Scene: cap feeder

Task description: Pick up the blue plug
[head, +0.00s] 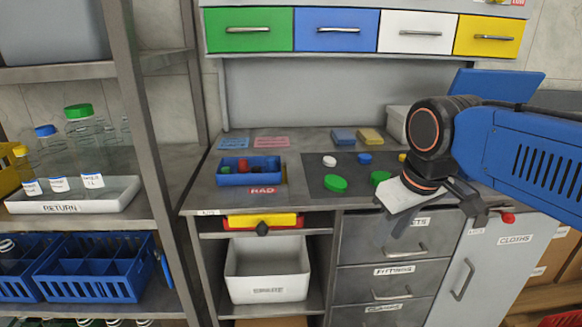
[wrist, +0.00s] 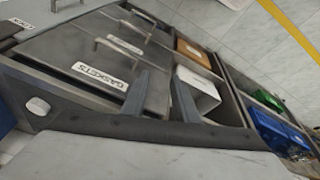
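A small round blue piece (head: 364,158), which looks like the blue plug, lies on the dark mat (head: 318,191) on the worktop in the head view. A white round piece (head: 329,160) lies to its left, and a yellow one (head: 402,157) to its right. Two larger green pieces (head: 335,183) lie nearer the front. My gripper (head: 442,217) is to the right of and nearer than the blue piece, by the worktop's front edge. In the wrist view, its two dark fingers (wrist: 160,88) are apart with nothing held between them. The blue piece is not visible there.
A blue tray (head: 232,180) labelled RAD holds small parts left of the mat. Blue and yellow blocks (head: 343,136) lie behind it. A shelf post (head: 150,130) stands at left. Drawers (head: 384,236) are below the worktop; the GASKETS label (wrist: 106,76) shows in the wrist view.

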